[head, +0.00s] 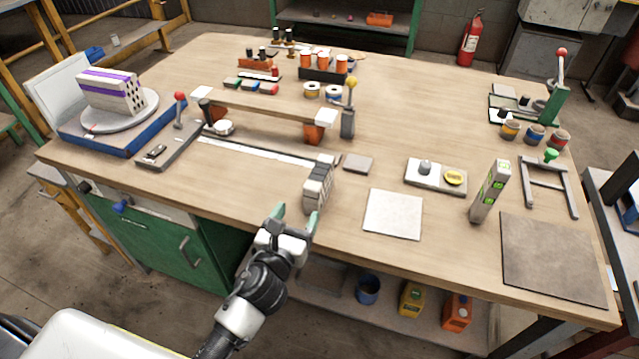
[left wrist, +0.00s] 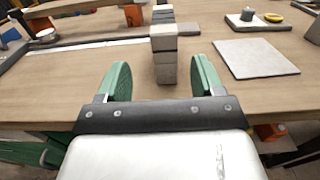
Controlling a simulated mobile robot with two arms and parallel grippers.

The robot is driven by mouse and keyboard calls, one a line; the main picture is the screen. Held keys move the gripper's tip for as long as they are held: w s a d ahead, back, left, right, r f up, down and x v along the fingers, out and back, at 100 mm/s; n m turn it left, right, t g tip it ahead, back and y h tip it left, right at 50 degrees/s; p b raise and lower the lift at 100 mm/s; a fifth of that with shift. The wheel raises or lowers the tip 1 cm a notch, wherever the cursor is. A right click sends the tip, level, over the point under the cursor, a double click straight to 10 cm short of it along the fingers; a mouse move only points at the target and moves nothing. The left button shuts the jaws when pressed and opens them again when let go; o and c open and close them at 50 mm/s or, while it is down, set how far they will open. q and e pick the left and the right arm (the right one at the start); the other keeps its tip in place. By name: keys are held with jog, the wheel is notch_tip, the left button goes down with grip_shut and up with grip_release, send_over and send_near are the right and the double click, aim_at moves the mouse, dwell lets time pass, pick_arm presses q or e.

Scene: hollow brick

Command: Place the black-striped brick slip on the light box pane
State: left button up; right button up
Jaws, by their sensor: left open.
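A grey brick piece with dark stripes (head: 317,186), which looks like the black-striped brick slip, stands near the table's front edge. It also shows in the left wrist view (left wrist: 165,58), upright, ahead and between the finger lines. A pale square pane (head: 393,214), which looks like the light box pane, lies flat to its right; it is at the right in the left wrist view (left wrist: 256,58). My left gripper (head: 294,215) is open and empty, with green fingers, just short of the striped piece at the front edge. My right gripper is in neither view.
A raised wooden shelf (head: 262,112) stands behind the striped piece. A small grey tile (head: 357,164) and a tray with a yellow disc (head: 436,177) lie nearby.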

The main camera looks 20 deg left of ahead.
aim_at(316, 182)
pick_arm(q)
jog(key=w, duration=0.5)
jog(key=shift+d, duration=0.15)
jog(key=w, duration=0.5)
jog(key=shift+w+d+f+p, duration=0.15)
jog(key=shift+w+d+p, duration=0.2)
jog(key=shift+w+p, duration=0.05)
jog(key=c, duration=1.2)
